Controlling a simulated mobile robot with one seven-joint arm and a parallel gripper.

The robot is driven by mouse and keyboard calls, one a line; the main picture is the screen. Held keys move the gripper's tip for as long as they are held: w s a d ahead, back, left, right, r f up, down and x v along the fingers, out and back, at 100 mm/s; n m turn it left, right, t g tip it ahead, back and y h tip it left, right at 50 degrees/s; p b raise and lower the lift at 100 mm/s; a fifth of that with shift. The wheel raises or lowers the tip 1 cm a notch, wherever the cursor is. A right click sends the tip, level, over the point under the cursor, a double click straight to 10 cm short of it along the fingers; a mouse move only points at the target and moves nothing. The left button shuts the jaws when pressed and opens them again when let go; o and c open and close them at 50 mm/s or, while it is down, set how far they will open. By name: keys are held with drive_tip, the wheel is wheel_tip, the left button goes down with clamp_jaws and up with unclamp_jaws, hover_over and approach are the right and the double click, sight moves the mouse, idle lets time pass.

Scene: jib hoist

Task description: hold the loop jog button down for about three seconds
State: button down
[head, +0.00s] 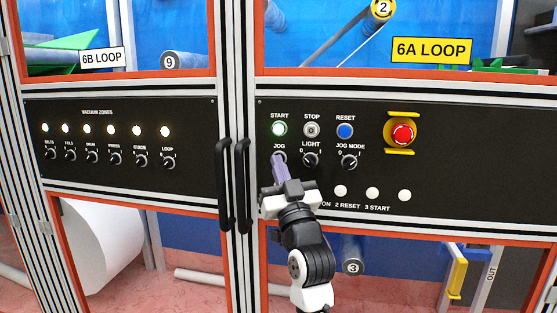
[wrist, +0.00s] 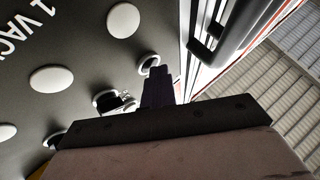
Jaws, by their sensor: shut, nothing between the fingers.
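The jog button (head: 279,157) sits under the JOG label on the black 6A LOOP panel (head: 460,160), below the lit green START button. In the head view only its upper part shows, as my gripper's fingers cover the rest. My gripper (head: 279,164) is shut and empty, with its fingertips at the button. In the wrist view the dark fingers (wrist: 158,85) point at the panel, with their tips close to a ringed round control (wrist: 149,63). I cannot tell whether they touch the button or whether it is pressed in.
To the right are the LIGHT knob (head: 310,160), the JOG MODE knob (head: 349,162) and the red emergency stop (head: 403,134). Above are START (head: 279,130), STOP (head: 312,130) and RESET (head: 345,131). Black door handles (head: 242,185) stand out just left of my gripper.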

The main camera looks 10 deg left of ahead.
drive_tip(key=shift+s, duration=0.1)
idle(0.7)
drive_tip(key=shift+s, duration=0.75)
drive_tip(key=shift+s+p, duration=0.3)
drive_tip(key=shift+s, duration=2.2)
